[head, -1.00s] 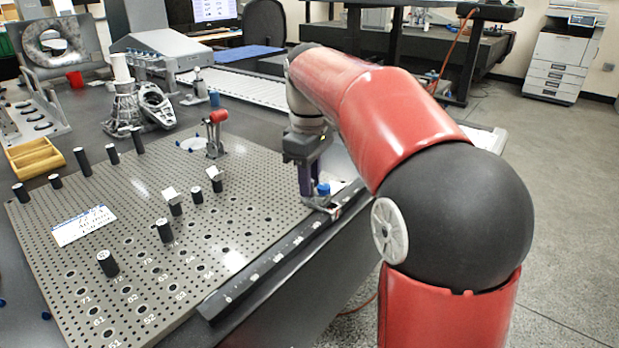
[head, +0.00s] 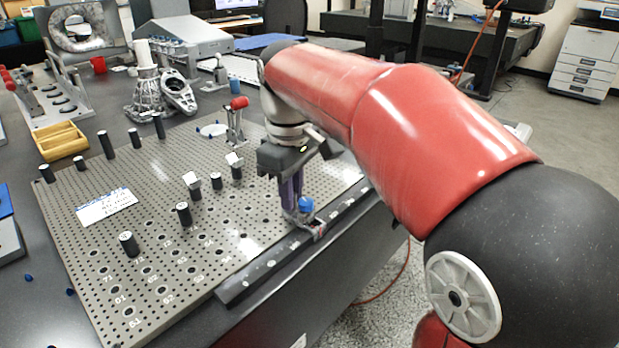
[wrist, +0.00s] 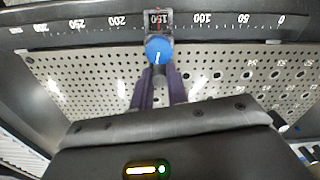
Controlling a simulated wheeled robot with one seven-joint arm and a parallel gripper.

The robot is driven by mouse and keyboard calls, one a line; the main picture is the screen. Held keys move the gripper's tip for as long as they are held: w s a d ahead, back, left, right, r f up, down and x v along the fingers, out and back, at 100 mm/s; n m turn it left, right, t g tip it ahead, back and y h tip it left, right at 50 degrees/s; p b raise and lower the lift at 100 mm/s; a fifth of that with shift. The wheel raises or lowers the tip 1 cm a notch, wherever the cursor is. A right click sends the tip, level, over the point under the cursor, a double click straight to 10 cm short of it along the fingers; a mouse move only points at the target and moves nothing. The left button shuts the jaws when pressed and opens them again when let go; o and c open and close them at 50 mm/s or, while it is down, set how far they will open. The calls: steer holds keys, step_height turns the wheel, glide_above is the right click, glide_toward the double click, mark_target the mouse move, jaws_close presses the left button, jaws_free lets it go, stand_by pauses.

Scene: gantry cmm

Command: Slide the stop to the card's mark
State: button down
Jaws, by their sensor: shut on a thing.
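The stop is a small slider with a blue knob (head: 306,204) on the dark scale rail (head: 262,272) along the plate's near right edge. In the wrist view the blue knob (wrist: 158,49) is between the purple fingers of my gripper (wrist: 158,72), which is shut on it. The stop's window (wrist: 158,20) frames the scale at about 150. The white card (head: 106,206) lies on the perforated plate at left, with blue handwriting that is too small to read surely.
Several black pins (head: 129,244) stand on the perforated plate (head: 215,262). A red-handled clamp (head: 237,118) stands at its back edge. A wooden tray (head: 62,141) sits beyond the plate at left. The rail on both sides of the stop looks clear.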

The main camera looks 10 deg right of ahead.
steer(key=c, duration=1.4)
jaws_free()
steer(key=shift+o, duration=0.2)
step_height(320, 180, up, 8)
steer(key=shift+f+p, duration=0.1)
steer(key=shift+p, duration=0.65)
steer(key=s+d+f+m+t, duration=0.2)
steer(key=s+d+f+m, duration=0.2)
steer(key=s+f, duration=0.3)
steer(key=s+d+f+m+t, duration=0.3)
steer(key=s+d+f+m, duration=0.1)
steer(key=s+f, duration=0.4)
steer(key=shift+s+m+t, duration=0.3)
steer(key=shift+s+m, duration=0.3)
steer(key=shift+m, duration=0.1)
